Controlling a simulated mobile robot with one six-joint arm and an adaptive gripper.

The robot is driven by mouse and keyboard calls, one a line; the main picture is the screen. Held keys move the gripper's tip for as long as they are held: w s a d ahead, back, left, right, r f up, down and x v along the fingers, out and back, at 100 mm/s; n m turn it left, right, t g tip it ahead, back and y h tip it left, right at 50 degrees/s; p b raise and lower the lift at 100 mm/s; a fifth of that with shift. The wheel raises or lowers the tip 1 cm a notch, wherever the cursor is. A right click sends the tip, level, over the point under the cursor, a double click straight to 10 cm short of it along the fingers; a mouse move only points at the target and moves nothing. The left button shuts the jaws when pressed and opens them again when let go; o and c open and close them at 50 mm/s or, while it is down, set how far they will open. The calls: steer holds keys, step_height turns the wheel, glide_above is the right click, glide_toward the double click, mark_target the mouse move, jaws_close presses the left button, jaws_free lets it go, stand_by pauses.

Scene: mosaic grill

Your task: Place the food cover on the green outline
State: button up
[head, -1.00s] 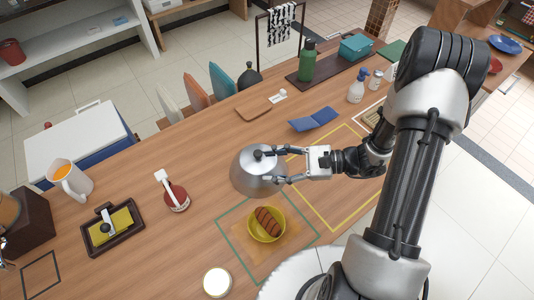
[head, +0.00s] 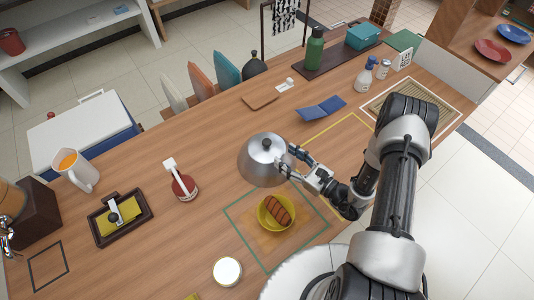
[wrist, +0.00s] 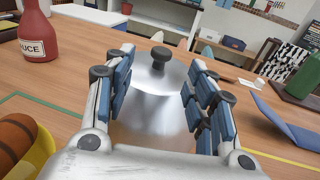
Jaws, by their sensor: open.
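The food cover (head: 262,168) is a silver dome with a black knob, upright behind the green outline (head: 234,219) and outside it. My gripper (head: 287,160) is at its right side with its fingers open. In the wrist view the cover (wrist: 158,92) shows between and beyond the spread fingers of my gripper (wrist: 160,80), and its knob stands clear of the pads. I cannot tell whether a finger touches the dome. Inside the outline stands a yellow bowl (head: 264,221) holding a brown ridged food item (head: 279,210). The bowl (wrist: 45,150) also shows in the wrist view.
A red sauce bottle (head: 184,187) and a black tray (head: 139,226) stand to the left. A white-topped jar (head: 227,271) is near the front edge. A blue folded item (head: 321,108) and a yellow outline (head: 351,116) lie behind right. Table between bottle and cover is clear.

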mark_target(270, 145)
steer(key=b+x, duration=0.1)
steer(key=x, duration=0.7)
steer(key=shift+w+a+f, duration=0.1)
steer(key=shift+w+f, duration=0.1)
steer(key=shift+w, duration=0.05)
steer(key=shift+c, duration=0.3)
jaws_close()
stand_by(0.3)
